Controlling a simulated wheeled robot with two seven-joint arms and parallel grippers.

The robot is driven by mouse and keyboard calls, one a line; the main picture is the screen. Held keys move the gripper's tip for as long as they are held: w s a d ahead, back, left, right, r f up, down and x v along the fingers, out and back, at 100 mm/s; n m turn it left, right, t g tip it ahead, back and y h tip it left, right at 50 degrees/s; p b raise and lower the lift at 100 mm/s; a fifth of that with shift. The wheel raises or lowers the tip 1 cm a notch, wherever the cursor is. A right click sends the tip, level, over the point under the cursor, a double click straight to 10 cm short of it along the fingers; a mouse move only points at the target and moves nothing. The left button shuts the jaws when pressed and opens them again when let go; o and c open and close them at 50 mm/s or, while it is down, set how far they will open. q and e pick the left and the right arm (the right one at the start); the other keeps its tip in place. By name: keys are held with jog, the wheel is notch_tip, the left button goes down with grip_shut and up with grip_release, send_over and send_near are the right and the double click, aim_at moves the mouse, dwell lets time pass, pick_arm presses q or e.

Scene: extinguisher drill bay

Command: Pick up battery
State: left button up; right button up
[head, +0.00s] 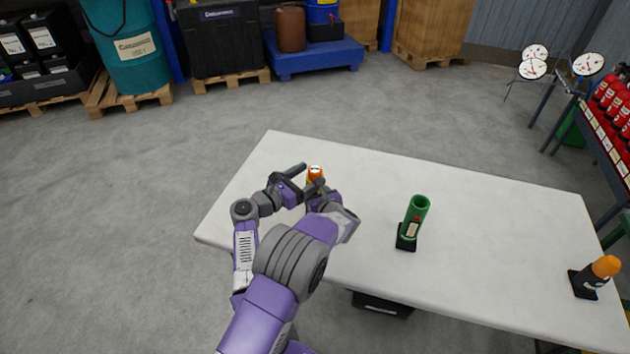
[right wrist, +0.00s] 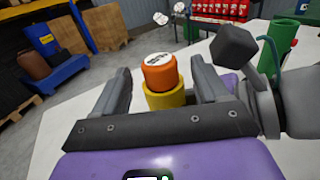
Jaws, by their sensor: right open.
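The battery, which I take to be the orange-and-yellow cylinder (head: 315,172), stands upright on the white table. It has a white label on its top. The right wrist view shows it (right wrist: 162,72) close by, between the fingers of my right gripper (right wrist: 160,92). My right gripper (head: 304,181) is open, with a finger on either side and a visible gap to each. The battery's lower part is hidden by the gripper. My left arm crosses in front, and its gripper (head: 325,198) is close beside on the right, too overlapped to read.
A green tube on a black base (head: 416,212) stands right of my arms. An orange-topped black item (head: 592,276) is at the table's right end. The white table (head: 500,225) is clear between them. Gauges (head: 533,68) and red extinguishers (head: 610,100) are beyond.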

jog(key=shift+w+d, duration=0.5)
jog(key=shift+d, duration=0.05)
jog(key=c, duration=1.2)
notch_tip(320, 180, up, 10)
jog(key=shift+r, duration=0.1)
jog(key=shift+c, duration=0.2)
pick_arm(q)
jog(key=o, duration=1.6)
jog(key=shift+c, duration=0.2)
